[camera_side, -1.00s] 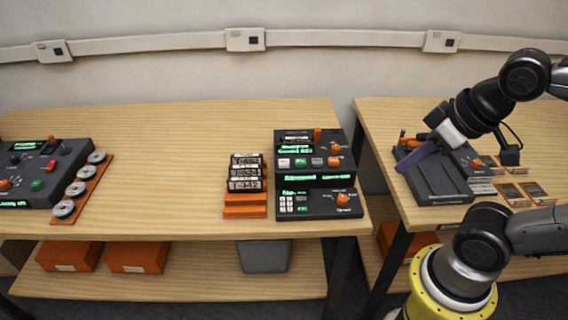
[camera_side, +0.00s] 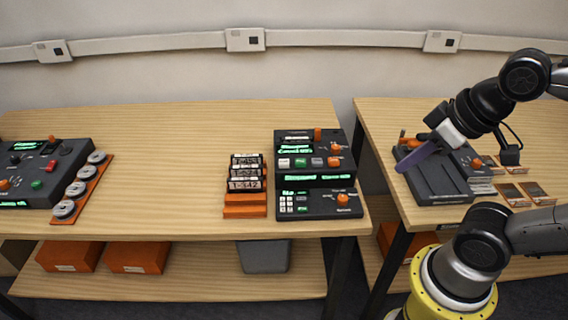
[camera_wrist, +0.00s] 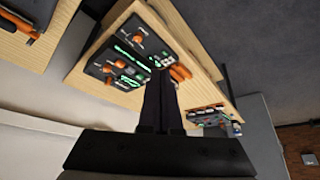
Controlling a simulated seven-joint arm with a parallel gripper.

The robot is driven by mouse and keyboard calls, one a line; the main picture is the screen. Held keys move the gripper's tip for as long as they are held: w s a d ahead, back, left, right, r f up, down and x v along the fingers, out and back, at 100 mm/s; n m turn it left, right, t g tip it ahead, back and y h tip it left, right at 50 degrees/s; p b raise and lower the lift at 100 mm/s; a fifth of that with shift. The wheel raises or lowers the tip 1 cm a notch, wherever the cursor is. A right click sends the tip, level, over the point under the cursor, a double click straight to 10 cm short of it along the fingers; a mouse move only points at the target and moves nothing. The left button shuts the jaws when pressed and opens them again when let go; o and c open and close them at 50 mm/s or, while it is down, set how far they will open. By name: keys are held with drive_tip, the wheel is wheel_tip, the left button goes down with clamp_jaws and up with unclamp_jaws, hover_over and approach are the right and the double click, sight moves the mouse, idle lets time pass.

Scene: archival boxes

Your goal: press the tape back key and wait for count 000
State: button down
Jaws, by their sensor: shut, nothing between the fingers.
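A dark tape unit (camera_side: 309,177) with lit green displays and a row of white, green, grey and red keys (camera_side: 316,162) stands at the right of the left table. The key labels and count are too small to read. My gripper (camera_side: 400,168) is shut and empty, its purple fingers over a dark slotted tray (camera_side: 436,188) on the right table, well right of the keys. It touches none of the keys. In the wrist view, the shut fingers (camera_wrist: 163,75) point toward the tape unit (camera_wrist: 139,43), seen turned and at a distance.
A lower keypad box (camera_side: 318,205) with an orange knob sits in front of the tape unit. An orange rack of labelled cassettes (camera_side: 245,184) stands to its left. Another console (camera_side: 45,172) with reels is far left. A gap parts the two tables. The left table's middle is clear.

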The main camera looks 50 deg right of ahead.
idle(0.3)
drive_tip(key=w+d+r+n+t, duration=0.1)
drive_tip(key=w+r+n+t, duration=0.4)
drive_tip(key=w, duration=0.6)
drive_tip(key=n+g, duration=0.1)
drive_tip(key=n, duration=0.2)
hover_over(288, 163)
wheel_tip(288, 163, down, 13)
drive_tip(key=shift+r, duration=0.15)
drive_tip(key=shift+f, duration=4.4)
